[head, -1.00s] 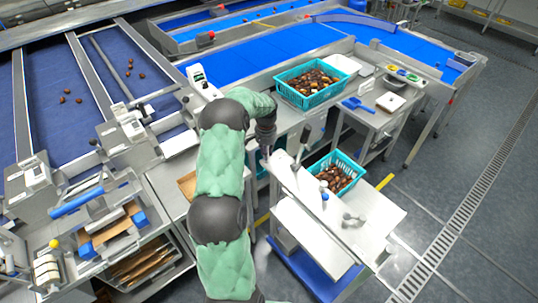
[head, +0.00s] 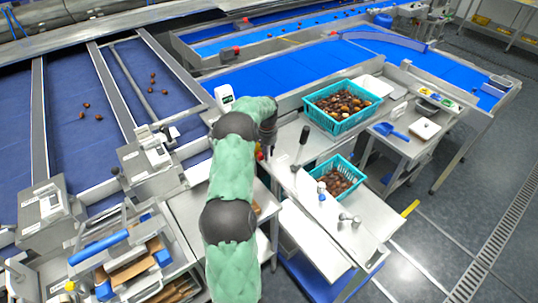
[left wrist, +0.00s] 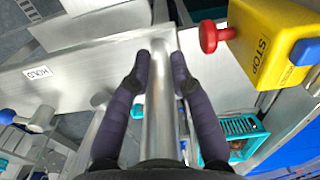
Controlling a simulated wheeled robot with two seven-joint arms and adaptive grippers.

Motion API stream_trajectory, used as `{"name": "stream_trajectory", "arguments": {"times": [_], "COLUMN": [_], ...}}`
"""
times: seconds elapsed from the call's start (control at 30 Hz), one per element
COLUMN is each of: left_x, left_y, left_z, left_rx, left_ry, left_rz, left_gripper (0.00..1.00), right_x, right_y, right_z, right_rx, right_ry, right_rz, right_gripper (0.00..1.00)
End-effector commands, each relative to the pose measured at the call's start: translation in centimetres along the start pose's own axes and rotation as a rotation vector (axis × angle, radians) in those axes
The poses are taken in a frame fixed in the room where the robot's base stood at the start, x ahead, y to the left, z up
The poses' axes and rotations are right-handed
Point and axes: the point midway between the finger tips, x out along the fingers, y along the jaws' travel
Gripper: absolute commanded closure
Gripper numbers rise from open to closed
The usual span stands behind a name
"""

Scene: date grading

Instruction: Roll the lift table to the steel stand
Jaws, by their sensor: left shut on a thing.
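The lift table (head: 378,212) has a pale steel top, a lower shelf and a blue base. A teal crate of dates (head: 353,192) rides on it. My left gripper (head: 266,152) is at its far left end, its fingers mostly hidden by my arm. In the left wrist view my left gripper (left wrist: 160,62) is shut around a round steel bar (left wrist: 159,105), one dark finger on each side. A steel stand (head: 413,150) with a blue scoop (head: 391,131) stands to the right, beyond the lift table. My right gripper is out of view.
A larger teal crate of dates (head: 318,117) sits on a steel surface behind the lift table. A yellow stop box (left wrist: 275,40) with a red button is close to my left gripper. Blue belts run behind and left. Grey floor with a drain (head: 484,238) is open at right.

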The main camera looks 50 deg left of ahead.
Motion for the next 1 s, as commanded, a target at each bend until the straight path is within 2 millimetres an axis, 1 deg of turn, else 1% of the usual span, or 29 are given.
{"name": "stream_trajectory", "arguments": {"times": [0.03,0.5,0.53,0.57,0.6,0.63,0.9,1.0], "left_x": [0.45,0.41,0.4,0.4,0.38,0.37,0.2,-0.14], "left_y": [0.13,-0.3,-0.32,-0.33,-0.34,-0.34,-0.25,-0.27], "left_z": [0.34,0.26,0.25,0.26,0.25,0.23,0.07,0.01], "left_rx": [0.001,0.001,0.001,0.0,0.0,0.0,0.0,0.0], "left_ry": [-0.014,-0.011,-0.011,-0.011,-0.01,-0.01,-0.006,-0.004], "left_rz": [0.008,0.004,0.004,0.003,0.003,0.003,0.003,0.003], "left_gripper": [1.0,1.0,0.75,0.67,0.55,0.54,0.54,0.54], "right_x": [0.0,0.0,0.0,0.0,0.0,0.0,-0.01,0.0], "right_y": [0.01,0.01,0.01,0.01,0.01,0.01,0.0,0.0], "right_z": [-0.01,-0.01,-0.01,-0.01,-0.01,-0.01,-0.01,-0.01], "right_rx": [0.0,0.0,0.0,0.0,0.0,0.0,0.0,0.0], "right_ry": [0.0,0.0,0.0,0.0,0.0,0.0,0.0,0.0], "right_rz": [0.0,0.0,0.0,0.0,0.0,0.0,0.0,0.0], "right_gripper": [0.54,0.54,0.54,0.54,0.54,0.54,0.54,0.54]}}
